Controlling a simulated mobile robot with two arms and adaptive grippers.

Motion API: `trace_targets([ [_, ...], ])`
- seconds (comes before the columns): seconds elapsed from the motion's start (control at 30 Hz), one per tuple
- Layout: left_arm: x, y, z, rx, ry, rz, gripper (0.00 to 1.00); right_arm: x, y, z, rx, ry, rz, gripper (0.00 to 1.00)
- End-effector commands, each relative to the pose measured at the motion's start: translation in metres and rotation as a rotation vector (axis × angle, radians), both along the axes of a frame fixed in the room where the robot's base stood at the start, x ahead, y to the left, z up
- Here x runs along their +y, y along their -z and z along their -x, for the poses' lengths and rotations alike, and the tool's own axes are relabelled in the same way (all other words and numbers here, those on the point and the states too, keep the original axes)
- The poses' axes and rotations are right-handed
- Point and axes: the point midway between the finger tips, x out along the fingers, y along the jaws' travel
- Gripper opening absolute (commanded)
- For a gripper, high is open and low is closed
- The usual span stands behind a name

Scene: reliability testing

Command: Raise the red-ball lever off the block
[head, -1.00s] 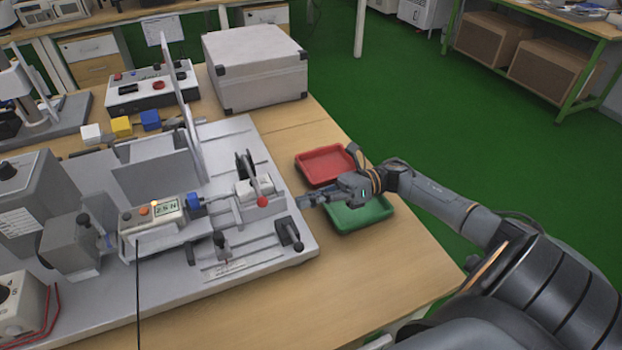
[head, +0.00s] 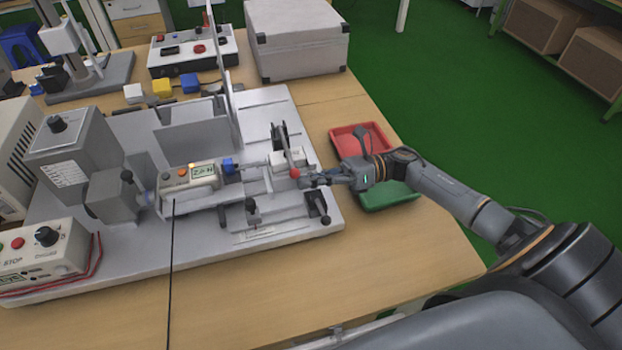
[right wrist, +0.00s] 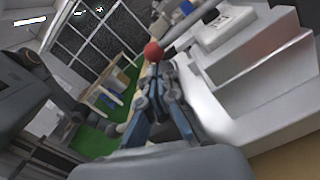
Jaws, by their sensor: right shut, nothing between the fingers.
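The red-ball lever shows its red ball (head: 295,173) at the right side of the test rig, in front of a pale block (head: 287,157). A dark arm rises beside the block. My right gripper (head: 308,181) has its fingertips right at the ball, coming from the right; it is shut with nothing between the fingers. In the right wrist view the ball (right wrist: 153,51) sits just beyond the fingertips (right wrist: 156,72), on the end of a grey rod. I cannot tell whether the fingertips touch the ball. My left gripper is not in view.
A red tray (head: 373,139) and a green tray (head: 388,197) lie under and beside my right arm. A black-knobbed lever (head: 317,205) stands close in front on the rig plate (head: 290,228). A silver case (head: 297,40) is behind. The table's front right is clear.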

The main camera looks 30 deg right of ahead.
Motion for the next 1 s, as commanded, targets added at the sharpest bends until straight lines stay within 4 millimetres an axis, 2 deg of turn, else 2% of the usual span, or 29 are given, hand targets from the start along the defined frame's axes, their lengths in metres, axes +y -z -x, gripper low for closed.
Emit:
trace_targets([
  [0.47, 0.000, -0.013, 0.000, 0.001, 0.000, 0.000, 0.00, 0.000, -0.021, 0.002, 0.106, -0.001, -0.028, 0.00],
  [0.73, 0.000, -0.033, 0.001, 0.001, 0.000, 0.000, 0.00, -0.001, -0.056, -0.001, 0.294, 0.000, -0.075, 0.00],
  [1.0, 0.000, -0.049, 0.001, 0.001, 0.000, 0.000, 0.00, -0.004, -0.094, -0.013, 0.541, 0.000, -0.140, 0.00],
])
